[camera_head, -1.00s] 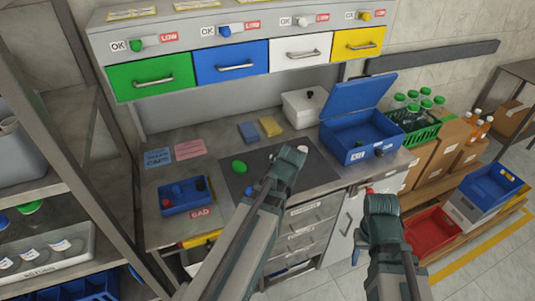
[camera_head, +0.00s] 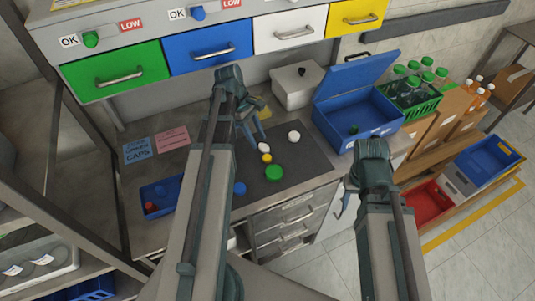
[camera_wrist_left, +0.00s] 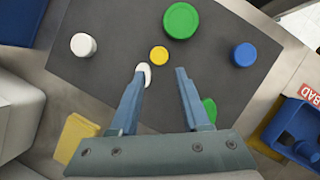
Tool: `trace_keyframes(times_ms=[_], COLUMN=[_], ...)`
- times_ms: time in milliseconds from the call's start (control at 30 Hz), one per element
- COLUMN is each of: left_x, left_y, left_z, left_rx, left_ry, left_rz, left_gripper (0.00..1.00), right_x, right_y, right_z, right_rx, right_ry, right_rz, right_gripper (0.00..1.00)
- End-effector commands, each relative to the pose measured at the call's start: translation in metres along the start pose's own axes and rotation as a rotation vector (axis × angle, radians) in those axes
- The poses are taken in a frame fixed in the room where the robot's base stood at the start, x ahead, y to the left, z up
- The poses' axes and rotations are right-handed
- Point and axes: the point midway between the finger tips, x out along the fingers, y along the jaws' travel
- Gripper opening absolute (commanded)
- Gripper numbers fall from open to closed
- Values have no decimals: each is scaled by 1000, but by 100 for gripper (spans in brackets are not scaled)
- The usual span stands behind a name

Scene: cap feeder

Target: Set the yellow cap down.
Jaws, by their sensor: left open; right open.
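The yellow cap (camera_head: 267,158) lies on the dark mat (camera_head: 310,160), between a white cap (camera_head: 264,148) and a large green cap (camera_head: 274,172). In the left wrist view the yellow cap (camera_wrist_left: 159,56) sits just beyond the fingertips, apart from them. My left gripper (camera_head: 254,138) is open and empty above the mat. Its left finger in the left wrist view (camera_wrist_left: 162,76) partly overlaps the white cap (camera_wrist_left: 145,73); I cannot tell whether they touch. My right gripper (camera_head: 343,203) hangs open in front of the bench, away from the caps.
A blue cap (camera_head: 239,188) and another white cap (camera_head: 294,136) lie on the mat. A second green cap (camera_wrist_left: 210,108) is partly behind a finger. A blue bin (camera_head: 158,197) stands left, an open blue box (camera_head: 362,122) right. The mat's right part is clear.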

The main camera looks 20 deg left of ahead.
Motion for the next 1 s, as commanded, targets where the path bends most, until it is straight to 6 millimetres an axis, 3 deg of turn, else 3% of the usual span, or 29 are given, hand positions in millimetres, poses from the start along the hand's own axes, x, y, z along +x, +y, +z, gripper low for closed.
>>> trace_keyframes(times_ms=[267,567,1000], left_x=[24,30,77], left_y=[0,0,2], left_z=[-1,0,0], left_rx=[3,5,5], left_ry=[2,2,3], left_rz=[0,0,1], left_gripper=[47,47,47], right_x=[22,28,70], right_y=[-2,-3,-7], right_z=[-1,-2,-4], right_rx=[0,0,0], right_ry=[0,0,0], right_rz=[0,0,0], right_gripper=[50,50,50])
